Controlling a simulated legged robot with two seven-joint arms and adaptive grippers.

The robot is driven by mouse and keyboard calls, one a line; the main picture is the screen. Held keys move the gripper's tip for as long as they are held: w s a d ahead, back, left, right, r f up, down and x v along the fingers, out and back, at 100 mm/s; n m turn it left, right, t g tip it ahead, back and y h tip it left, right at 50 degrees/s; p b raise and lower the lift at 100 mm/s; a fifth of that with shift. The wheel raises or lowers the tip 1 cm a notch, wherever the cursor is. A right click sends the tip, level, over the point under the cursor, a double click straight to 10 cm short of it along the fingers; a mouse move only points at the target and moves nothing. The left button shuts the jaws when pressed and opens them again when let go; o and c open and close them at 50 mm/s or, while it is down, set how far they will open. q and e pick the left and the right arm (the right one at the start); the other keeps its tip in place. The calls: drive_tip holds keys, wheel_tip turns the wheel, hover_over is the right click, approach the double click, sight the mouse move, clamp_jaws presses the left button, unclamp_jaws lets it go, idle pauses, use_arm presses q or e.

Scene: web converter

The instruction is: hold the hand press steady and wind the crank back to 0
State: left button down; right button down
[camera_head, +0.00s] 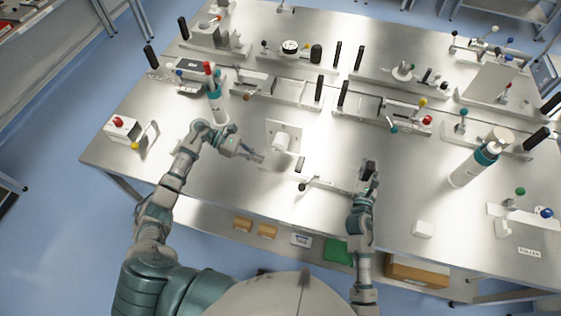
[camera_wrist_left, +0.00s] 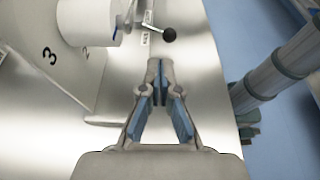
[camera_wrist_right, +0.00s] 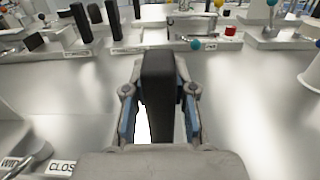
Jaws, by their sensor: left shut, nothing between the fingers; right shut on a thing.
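A white plate with a stubby cylinder (camera_head: 283,140), probably the dial part of the hand press, stands at the table's middle. In the left wrist view the plate (camera_wrist_left: 55,55) shows a 3, and the cylinder (camera_wrist_left: 92,22) has a blue mark. A crank with a black ball knob (camera_head: 302,187) lies nearer the front; the knob also shows in the left wrist view (camera_wrist_left: 168,34). My left gripper (camera_head: 258,157) is shut and empty beside the plate, apart from the knob. My right gripper (camera_wrist_right: 158,95) is shut on an upright black handle (camera_wrist_right: 158,70), right of the crank. No 0 mark is readable.
A box with a red button (camera_head: 121,128) is at far left. Several fixtures with black handles line the back. A white block (camera_head: 423,229) sits front right.

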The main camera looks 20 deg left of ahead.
sight(298, 164)
use_arm(q)
drive_tip(key=x, duration=1)
drive_tip(key=shift+s, duration=0.1)
drive_tip(key=d+r, duration=0.2)
drive_tip(key=r, duration=0.1)
drive_tip(key=shift+r, duration=0.2)
drive_tip(key=shift+r+h, duration=0.3)
drive_tip(key=shift+h, duration=0.3)
drive_tip(key=r+h, duration=0.1)
drive_tip(key=h, duration=0.2)
drive_tip(key=shift+r+h, duration=0.35)
drive_tip(key=shift+h, duration=0.05)
drive_tip(key=shift+a+r+h, duration=0.85)
drive_tip(key=shift+r+h, duration=0.25)
drive_tip(key=shift+h, duration=0.35)
drive_tip(key=shift+a+r+h, duration=0.85)
drive_tip(key=shift+r+h, duration=0.2)
drive_tip(key=shift+h, duration=0.4)
drive_tip(key=shift+a+g, duration=0.15)
drive_tip(key=shift+g, duration=0.15)
